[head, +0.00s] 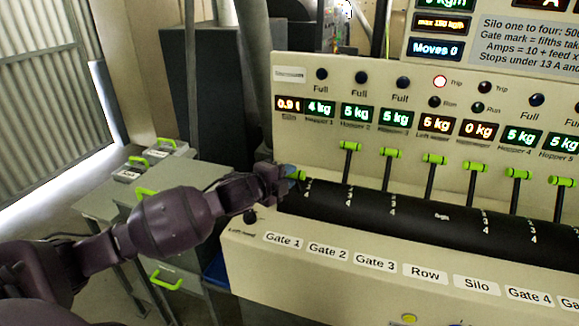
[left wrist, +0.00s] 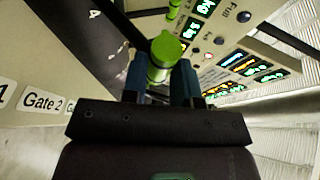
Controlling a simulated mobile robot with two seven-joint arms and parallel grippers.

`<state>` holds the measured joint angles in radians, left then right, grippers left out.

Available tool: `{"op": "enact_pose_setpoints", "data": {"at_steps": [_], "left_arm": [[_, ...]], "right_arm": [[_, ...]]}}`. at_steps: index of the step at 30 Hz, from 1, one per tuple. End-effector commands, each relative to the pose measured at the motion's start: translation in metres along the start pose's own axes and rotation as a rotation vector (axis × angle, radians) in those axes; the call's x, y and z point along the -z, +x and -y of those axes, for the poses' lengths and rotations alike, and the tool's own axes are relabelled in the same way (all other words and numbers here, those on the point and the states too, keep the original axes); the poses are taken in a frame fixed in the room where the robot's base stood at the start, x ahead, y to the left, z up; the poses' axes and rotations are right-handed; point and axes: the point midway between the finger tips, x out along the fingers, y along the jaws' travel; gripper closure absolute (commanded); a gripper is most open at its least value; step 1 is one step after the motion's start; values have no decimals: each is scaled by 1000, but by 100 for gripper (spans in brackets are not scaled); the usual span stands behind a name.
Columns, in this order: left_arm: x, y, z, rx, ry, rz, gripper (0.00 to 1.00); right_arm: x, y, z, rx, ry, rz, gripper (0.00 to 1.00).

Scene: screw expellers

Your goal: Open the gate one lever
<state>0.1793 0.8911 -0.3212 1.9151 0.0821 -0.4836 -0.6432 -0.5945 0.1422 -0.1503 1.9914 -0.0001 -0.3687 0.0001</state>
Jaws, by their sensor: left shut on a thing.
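My left gripper (head: 287,172) is at the left end of the console's black curved lever housing (head: 350,205). It is shut on the green handle of the gate one lever (head: 302,176), the leftmost lever, above the Gate 1 label (head: 283,240). The left wrist view shows that green handle (left wrist: 163,48) between the two blue fingers (left wrist: 161,80). The shaft of the gate one lever is mostly hidden. My right gripper is not in view.
The gate two lever (head: 349,147) stands just to the right, with several more green-handled levers in a row beyond it. Lit displays (head: 354,113) are on the panel above. Grey cabinets (head: 118,190) with green handles stand at the left.

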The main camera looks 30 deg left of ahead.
Motion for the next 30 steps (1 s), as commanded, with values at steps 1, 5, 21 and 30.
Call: {"op": "enact_pose_setpoints", "data": {"at_steps": [1,5,21,30], "left_arm": [[2,-2,-7,-8,-4,-2,100],[4,-6,-13,-10,-5,-1,100],[5,-11,-22,-17,-7,1,100],[5,-11,-22,-16,-6,1,50]], "right_arm": [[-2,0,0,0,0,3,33],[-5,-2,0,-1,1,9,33],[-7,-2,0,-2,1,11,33],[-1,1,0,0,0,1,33]]}}
